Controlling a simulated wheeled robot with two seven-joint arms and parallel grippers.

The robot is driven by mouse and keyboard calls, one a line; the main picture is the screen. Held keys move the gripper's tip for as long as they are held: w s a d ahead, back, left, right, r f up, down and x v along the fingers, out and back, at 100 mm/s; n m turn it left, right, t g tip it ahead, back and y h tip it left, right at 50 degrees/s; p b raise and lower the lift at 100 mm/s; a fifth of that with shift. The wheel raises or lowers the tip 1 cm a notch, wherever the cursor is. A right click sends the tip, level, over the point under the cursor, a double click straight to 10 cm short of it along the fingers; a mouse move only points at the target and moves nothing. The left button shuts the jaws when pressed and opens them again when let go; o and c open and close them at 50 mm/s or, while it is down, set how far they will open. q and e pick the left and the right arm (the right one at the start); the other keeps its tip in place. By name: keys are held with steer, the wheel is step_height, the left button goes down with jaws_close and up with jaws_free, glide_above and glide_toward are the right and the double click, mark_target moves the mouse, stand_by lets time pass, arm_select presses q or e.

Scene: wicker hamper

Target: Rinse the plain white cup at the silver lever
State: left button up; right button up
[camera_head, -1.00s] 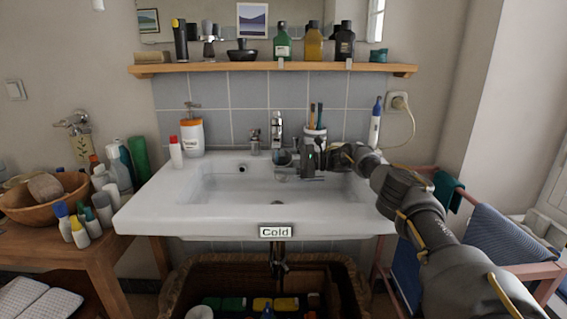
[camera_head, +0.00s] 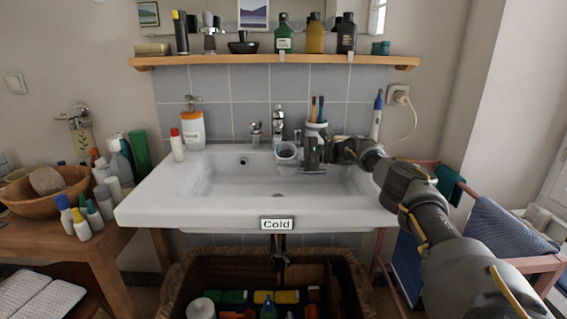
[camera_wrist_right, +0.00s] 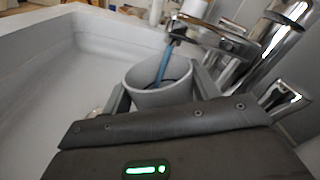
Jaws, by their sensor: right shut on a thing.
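The plain white cup (camera_head: 288,154) is held over the back of the white basin, just in front of the chrome tap (camera_head: 278,121). My right gripper (camera_head: 303,153) is shut on it from the right. In the right wrist view the cup (camera_wrist_right: 158,88) looks grey, mouth up, between the fingers (camera_wrist_right: 163,92). A thin bluish streak (camera_wrist_right: 164,62) runs from below the chrome spout (camera_wrist_right: 207,36) into its mouth; it may be water. A small silver lever (camera_head: 256,134) stands left of the tap. My left gripper is not in view.
A soap bottle (camera_head: 192,127) stands back left, a toothbrush holder (camera_head: 316,130) behind my gripper. A shelf (camera_head: 270,61) of bottles hangs above. The basin's left side is clear.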

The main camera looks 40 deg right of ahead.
mark_target(293, 158)
steer(key=shift+s+f+p, duration=0.1)
steer(key=shift+s+p, duration=0.3)
steer(key=shift+s, duration=0.2)
steer(key=shift+s+a, duration=0.2)
steer(key=shift+s, duration=0.35)
steer(key=shift+s+a, duration=0.15)
steer(key=shift+s, duration=0.4)
steer(key=shift+s+a+b, duration=0.25)
steer(key=shift+s+a, duration=0.05)
steer(key=shift+s, duration=0.4)
steer(key=shift+s+a+b, duration=0.25)
steer(key=shift+s+b, duration=0.05)
steer(key=shift+s, duration=0.35)
steer(key=shift+s+a+b, duration=0.25)
steer(key=shift+s+a, duration=0.05)
steer(key=shift+s, duration=0.4)
steer(key=shift+f, duration=0.15)
steer(key=s+a+r+b, duration=0.1)
steer(key=s+r, duration=0.3)
steer(key=shift+s+a+r+b, duration=0.2)
steer(key=shift+s+r+b, duration=0.05)
steer(key=shift+s+b, duration=0.15)
